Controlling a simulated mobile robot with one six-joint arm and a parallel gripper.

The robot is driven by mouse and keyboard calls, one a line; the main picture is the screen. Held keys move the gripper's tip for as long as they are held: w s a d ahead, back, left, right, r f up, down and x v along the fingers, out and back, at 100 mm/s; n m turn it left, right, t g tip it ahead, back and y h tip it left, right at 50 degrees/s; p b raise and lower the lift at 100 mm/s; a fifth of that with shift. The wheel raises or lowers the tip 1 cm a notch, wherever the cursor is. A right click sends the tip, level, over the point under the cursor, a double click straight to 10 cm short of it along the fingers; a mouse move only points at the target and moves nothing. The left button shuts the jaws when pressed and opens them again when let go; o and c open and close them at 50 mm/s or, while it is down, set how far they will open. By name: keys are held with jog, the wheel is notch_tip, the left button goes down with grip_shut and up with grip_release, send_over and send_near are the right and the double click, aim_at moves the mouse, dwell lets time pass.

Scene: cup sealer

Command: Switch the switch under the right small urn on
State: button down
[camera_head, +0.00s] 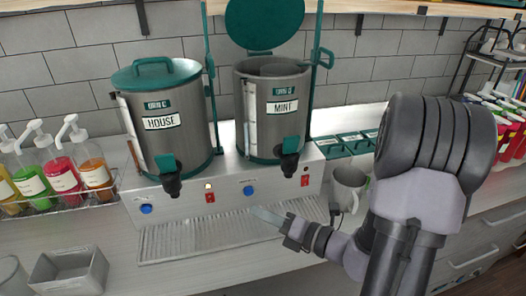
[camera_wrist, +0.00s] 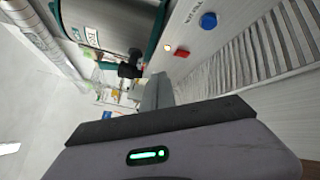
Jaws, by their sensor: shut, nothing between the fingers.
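The right small urn (camera_head: 275,115), labelled MINT, stands on a steel base with its green lid raised. Below its black tap is a red switch (camera_head: 304,182); its on or off position is too small to tell. The left urn (camera_head: 170,120), labelled HOUSE, has its own red switch (camera_head: 210,197) with a lit lamp above it. My gripper (camera_head: 268,216) is shut and empty, in front of the base over the drip tray, left of and below the right switch. In the wrist view my shut fingers (camera_wrist: 158,92) point towards a base with a red switch (camera_wrist: 181,53) beside a lit lamp.
A blue knob (camera_head: 249,190) sits left of the right switch. The drip tray (camera_head: 180,240) lies below the front panel. Syrup bottles (camera_head: 62,175) stand at the left.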

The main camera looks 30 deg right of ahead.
aim_at(305, 184)
jog(key=s+d+f+m+h+p, duration=0.1)
jog(key=s+d+f+m+h, duration=0.1)
jog(key=d+m+h, duration=0.3)
jog(key=s+d+f+m+t+h+p, duration=0.1)
jog(key=s+d+f+m+h, duration=0.2)
jog(key=d+m, duration=0.6)
jog(key=d+f+h, duration=0.2)
jog(key=d+h, duration=0.1)
jog(key=d, duration=0.1)
jog(key=shift+s+d+f+m+h, duration=0.2)
jog(key=shift+s+m+h, duration=0.1)
jog(key=shift+m, duration=0.1)
jog(key=shift+w, duration=0.1)
jog(key=b, duration=0.3)
jog(key=shift+w+d+f, duration=0.1)
jog(key=shift+w+f, duration=0.3)
jog(key=b+x, duration=0.1)
jog(key=b, duration=0.5)
jog(key=shift+w+f, duration=0.15)
jog(key=shift+w, duration=0.2)
jog(key=b+x, duration=0.1)
jog(key=x, duration=0.6)
jog(key=r+b+x, duration=0.1)
jog(key=x, duration=0.2)
jog(key=shift+w+d+f+b, duration=0.1)
jog(key=shift+w+b, duration=0.2)
jog(key=shift+w, duration=0.15)
jog(key=shift+w+d, duration=0.1)
jog(key=shift+w, duration=0.15)
